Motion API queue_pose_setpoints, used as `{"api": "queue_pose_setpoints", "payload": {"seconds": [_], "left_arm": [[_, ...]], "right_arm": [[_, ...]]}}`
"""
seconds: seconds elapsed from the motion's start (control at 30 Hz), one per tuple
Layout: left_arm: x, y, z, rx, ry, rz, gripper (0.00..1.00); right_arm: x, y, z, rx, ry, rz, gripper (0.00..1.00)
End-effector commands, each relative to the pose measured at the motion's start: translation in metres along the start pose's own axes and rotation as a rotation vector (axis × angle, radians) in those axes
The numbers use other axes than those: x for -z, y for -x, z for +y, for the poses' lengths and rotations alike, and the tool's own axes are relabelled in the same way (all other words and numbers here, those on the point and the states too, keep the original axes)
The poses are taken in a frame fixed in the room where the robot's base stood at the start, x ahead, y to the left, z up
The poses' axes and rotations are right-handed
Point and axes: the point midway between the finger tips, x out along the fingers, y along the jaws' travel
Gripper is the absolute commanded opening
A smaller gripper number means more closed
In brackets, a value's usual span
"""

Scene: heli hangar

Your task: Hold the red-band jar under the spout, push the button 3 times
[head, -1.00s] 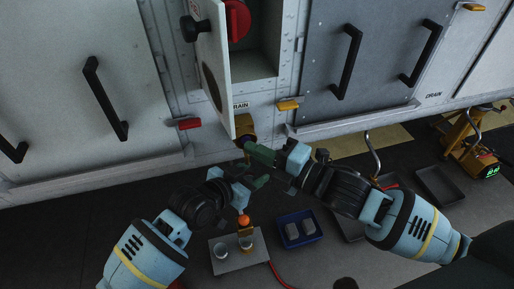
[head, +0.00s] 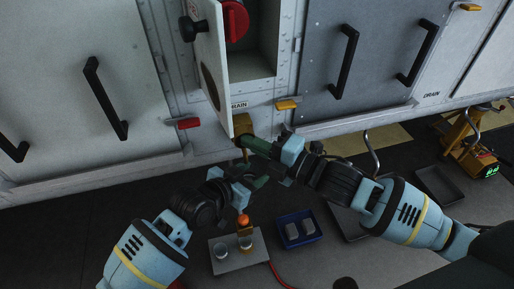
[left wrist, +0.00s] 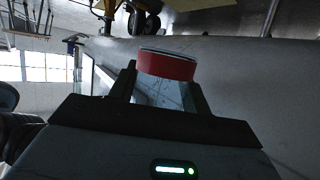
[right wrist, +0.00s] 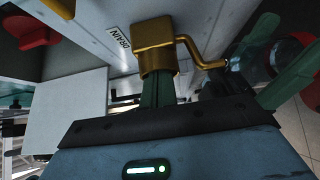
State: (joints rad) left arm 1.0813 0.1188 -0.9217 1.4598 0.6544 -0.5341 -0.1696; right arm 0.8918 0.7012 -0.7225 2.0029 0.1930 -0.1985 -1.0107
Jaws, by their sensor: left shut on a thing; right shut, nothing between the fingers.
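My left gripper (left wrist: 162,88) is shut on the red-band jar (left wrist: 167,65), a clear jar with a wide red band, held between its green fingers. In the head view my left gripper (head: 248,182) is below the drain housing and the jar is hidden. The right wrist view shows the yellow drain housing (right wrist: 153,45) with a bent spout (right wrist: 205,62). The spout's end is close to the clear jar (right wrist: 258,65); I cannot tell whether it is directly over the mouth. My right gripper (right wrist: 158,82) is shut and empty, its fingertips at the housing's underside. The button is not visible.
An open hatch door (head: 208,60) hangs just above the grippers. A yellow stand (head: 462,130) is at the right.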

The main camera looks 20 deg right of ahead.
Motion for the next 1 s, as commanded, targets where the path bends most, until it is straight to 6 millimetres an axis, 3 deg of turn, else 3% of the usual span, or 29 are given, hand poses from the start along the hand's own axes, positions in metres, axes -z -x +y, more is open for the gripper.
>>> {"api": "queue_pose_setpoints", "payload": {"seconds": [0.03, 0.13, 0.37, 0.57, 1.0], "left_arm": [[0.001, 0.0, 0.0, 0.0, 0.0, 0.001, 0.24], [0.001, 0.0, 0.0, 0.0, 0.0, 0.001, 0.24], [0.001, 0.0, 0.0, 0.0, 0.0, 0.001, 0.24], [0.001, 0.0, 0.0, 0.0, 0.0, 0.001, 0.24], [0.001, 0.0, 0.0, 0.0, 0.0, 0.001, 0.24]], "right_arm": [[-0.009, -0.002, 0.005, -0.006, 0.011, -0.017, 0.0], [-0.009, -0.002, 0.005, -0.006, 0.012, -0.018, 0.0], [0.004, 0.011, 0.004, -0.005, 0.01, -0.014, 0.0], [0.031, 0.035, 0.002, -0.004, 0.004, -0.004, 0.0], [0.031, 0.102, 0.001, -0.001, 0.002, -0.003, 0.0]]}}
